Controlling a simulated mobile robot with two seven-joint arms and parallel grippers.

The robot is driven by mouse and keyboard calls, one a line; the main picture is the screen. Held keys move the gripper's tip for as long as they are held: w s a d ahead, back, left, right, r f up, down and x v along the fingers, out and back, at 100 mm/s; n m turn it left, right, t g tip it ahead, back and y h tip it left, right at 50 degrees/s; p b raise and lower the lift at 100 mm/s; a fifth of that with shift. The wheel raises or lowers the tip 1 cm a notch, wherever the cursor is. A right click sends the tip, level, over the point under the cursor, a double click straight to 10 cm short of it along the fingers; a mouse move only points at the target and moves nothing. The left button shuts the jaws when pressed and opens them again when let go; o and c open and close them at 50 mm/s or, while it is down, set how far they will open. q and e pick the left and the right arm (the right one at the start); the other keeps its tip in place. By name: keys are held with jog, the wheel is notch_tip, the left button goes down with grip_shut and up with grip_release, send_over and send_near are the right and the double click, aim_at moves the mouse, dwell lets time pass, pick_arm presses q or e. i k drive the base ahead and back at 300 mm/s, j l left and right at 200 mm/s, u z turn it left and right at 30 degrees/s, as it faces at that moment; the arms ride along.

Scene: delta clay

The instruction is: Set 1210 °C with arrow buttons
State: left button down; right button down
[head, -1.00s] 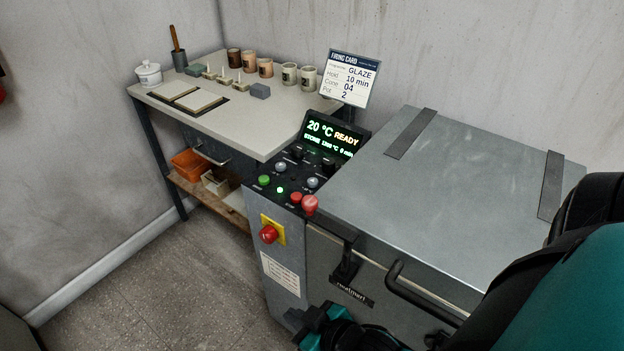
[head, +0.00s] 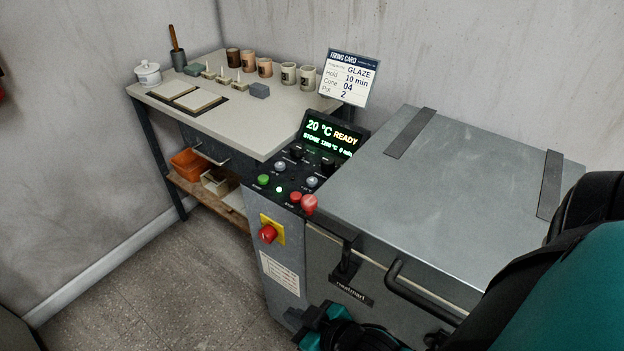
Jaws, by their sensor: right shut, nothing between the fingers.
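The kiln's control panel (head: 292,180) slopes below a lit display (head: 331,137). The display reads 20 °C READY, with a smaller line starting STONE; its temperature digits are too small to read surely. Two pale round buttons (head: 280,167) (head: 312,182) sit on the panel below two dark knobs (head: 328,163). Their arrow marks cannot be made out. My right gripper (head: 316,326) is low in front of the kiln, below and apart from the panel. It is shut and empty, its fingertips not clear. My left gripper is not in view.
A red emergency stop (head: 268,233) juts from the front. The firing card (head: 349,78) reads GLAZE, 10 min, cone 04, pot 2. A handle (head: 420,290) sticks out.

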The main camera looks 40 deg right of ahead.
aim_at(312, 181)
jog(key=i+j, duration=0.4)
jog(key=j, duration=0.25)
jog(key=z, duration=2.65)
